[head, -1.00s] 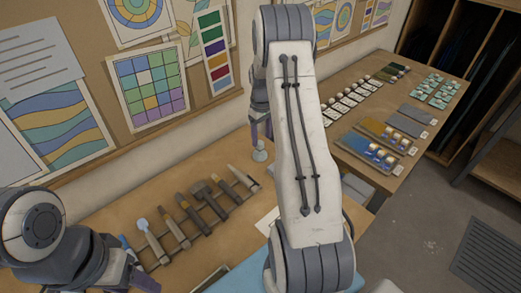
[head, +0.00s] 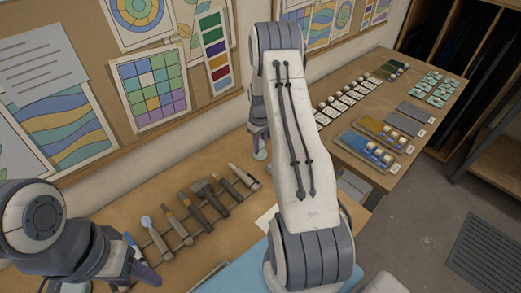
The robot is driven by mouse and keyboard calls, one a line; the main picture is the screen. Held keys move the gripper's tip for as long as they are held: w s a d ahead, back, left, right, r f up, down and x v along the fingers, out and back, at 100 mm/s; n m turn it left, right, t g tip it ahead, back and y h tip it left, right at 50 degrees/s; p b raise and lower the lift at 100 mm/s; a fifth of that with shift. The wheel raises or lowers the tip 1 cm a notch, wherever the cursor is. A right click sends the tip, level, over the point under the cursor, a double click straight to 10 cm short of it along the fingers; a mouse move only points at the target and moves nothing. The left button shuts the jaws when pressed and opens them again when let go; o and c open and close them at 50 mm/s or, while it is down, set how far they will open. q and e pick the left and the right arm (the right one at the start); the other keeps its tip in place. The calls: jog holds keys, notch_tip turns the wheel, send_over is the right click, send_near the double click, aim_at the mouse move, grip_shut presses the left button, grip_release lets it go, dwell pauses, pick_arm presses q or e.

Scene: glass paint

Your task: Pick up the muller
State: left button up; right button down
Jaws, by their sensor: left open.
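A small pale, glassy piece (head: 261,153), which looks like the muller, shows just below the fingers of my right gripper (head: 259,138), over the workbench near the wall. My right arm hides part of that gripper, so I cannot tell whether its fingers grip the piece. My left gripper (head: 148,274) is open at the lower left, beside the near end of the tool rack. Its dark purple finger shows clearly, and the rest is partly hidden by the wrist. I see nothing between its fingers.
A rack with several tools, including a pale round-ended one (head: 147,222), lies on the wooden workbench (head: 110,205). A blue mat (head: 240,272) lies in front. A side table at right carries trays (head: 360,152) and small jars. A pinboard wall (head: 100,150) bounds the back.

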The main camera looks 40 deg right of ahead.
aim_at(262, 141)
jog(key=shift+r, duration=0.2)
jog(key=shift+r+b, duration=0.2)
jog(key=shift+b, duration=0.1)
jog(key=r, duration=0.1)
jog(key=r+b, duration=0.2)
jog(key=shift+s+d+r, duration=0.15)
jog(key=shift+s+r, duration=0.15)
jog(key=s+d+r+b, duration=0.3)
jog(key=s+r, duration=0.3)
jog(key=s, duration=0.4)
jog(key=shift+s+d+r, duration=0.15)
jog(key=shift+s+r, duration=0.15)
jog(key=shift+r, duration=0.05)
